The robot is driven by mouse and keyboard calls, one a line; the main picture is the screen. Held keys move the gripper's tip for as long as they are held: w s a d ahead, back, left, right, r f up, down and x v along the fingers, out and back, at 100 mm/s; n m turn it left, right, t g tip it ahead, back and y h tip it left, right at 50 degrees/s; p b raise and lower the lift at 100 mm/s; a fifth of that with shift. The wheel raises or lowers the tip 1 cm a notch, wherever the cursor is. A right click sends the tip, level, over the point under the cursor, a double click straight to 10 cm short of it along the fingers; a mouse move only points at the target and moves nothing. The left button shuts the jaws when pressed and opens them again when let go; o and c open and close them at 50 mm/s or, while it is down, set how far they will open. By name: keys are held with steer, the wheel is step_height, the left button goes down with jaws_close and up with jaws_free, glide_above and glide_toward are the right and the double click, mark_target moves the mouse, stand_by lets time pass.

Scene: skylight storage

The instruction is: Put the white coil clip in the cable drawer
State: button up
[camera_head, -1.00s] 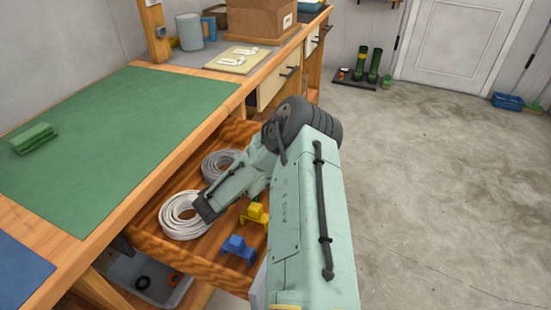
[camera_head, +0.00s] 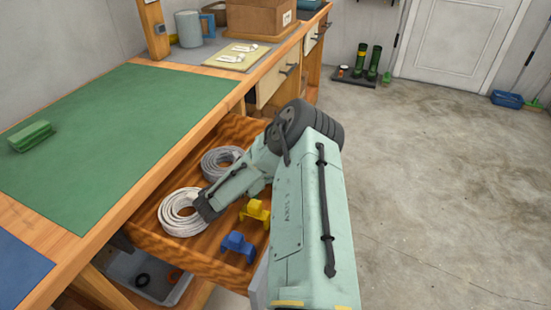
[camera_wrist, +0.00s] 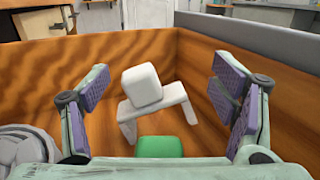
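The white coil clip (camera_wrist: 147,92), a block on a two-legged bridge, is inside the wooden drawer in the wrist view, near a corner of its walls. My gripper (camera_wrist: 162,80) is open, with its purple-padded fingers apart on either side of the clip and no visible contact. The cable drawer (camera_head: 178,256) is pulled out under the bench in the head view. There my arm hides the gripper and the white clip. A green block (camera_wrist: 160,146) shows at the bottom edge of the wrist view; I cannot tell what it is.
The drawer also holds a white cable coil (camera_head: 181,212), a grey coil (camera_head: 221,161), a blue clip (camera_head: 237,246) and a yellow clip (camera_head: 256,211). The bench carries a green mat (camera_head: 110,135) with a green block (camera_head: 31,136). A grey bin (camera_head: 135,272) stands below.

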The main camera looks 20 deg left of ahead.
steer(key=shift+o, duration=0.2)
steer(key=shift+s+f, duration=0.1)
steer(key=shift+f, duration=0.1)
steer(key=shift+r, duration=0.25)
steer(key=v, duration=0.2)
steer(key=b+v, duration=0.1)
steer(key=v, duration=0.3)
steer(key=shift+s+a+r+b, duration=0.25)
steer(key=shift+a+r+b, duration=0.05)
steer(key=shift+r, duration=0.1)
steer(key=shift+s, duration=0.35)
